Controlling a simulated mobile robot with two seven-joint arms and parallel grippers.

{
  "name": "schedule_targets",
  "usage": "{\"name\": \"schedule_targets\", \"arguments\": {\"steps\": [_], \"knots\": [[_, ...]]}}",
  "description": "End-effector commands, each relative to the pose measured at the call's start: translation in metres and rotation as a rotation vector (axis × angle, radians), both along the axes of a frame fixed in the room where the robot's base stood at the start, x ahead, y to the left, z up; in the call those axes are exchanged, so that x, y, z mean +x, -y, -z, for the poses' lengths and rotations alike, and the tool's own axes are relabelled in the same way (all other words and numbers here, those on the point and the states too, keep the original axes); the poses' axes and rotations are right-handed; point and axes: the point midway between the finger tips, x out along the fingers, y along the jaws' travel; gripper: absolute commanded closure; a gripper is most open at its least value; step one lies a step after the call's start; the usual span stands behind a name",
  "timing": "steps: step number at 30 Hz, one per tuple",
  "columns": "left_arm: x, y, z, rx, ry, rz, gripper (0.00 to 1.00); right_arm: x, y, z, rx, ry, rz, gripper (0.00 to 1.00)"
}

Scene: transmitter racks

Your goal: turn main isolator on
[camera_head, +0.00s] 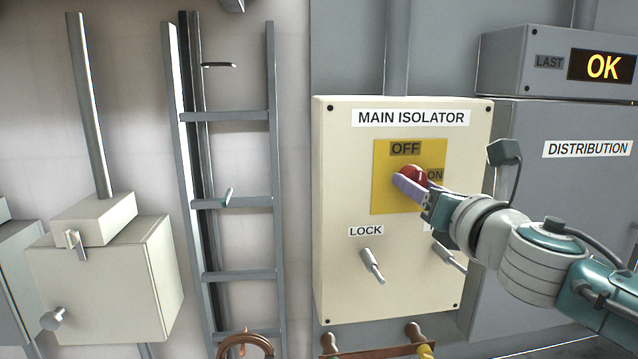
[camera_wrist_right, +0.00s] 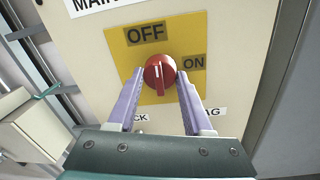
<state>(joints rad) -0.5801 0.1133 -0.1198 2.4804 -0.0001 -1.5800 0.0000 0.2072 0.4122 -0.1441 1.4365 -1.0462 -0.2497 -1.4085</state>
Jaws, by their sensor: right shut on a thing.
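The main isolator (camera_head: 340,200) is a cream wall box with a yellow plate marked OFF at the top and ON at the right. Its red round knob (camera_wrist_right: 159,73) sits on the plate and also shows in the head view (camera_head: 413,175). In the wrist view the knob's ridge stands near upright, in line with OFF rather than ON. My right gripper (camera_wrist_right: 158,88) has its purple fingers on either side of the knob, shut on it; it also shows in the head view (camera_head: 412,186). My left gripper is not in view.
Below the plate are a LOCK lever (camera_head: 372,265) and a second lever (camera_head: 449,256), partly behind my right arm. A grey distribution cabinet (camera_head: 560,190) stands right, under a box with an OK display (camera_head: 602,67). A cable ladder (camera_head: 228,200) and a cream box (camera_head: 105,285) are left.

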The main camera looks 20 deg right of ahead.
Motion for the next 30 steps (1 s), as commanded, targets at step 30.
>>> {"name": "schedule_targets", "arguments": {"steps": [30], "knots": [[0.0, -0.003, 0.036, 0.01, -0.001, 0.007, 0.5, 0.001, -0.004, 0.001, 0.841, 0.203, 0.0, 1.0]]}}
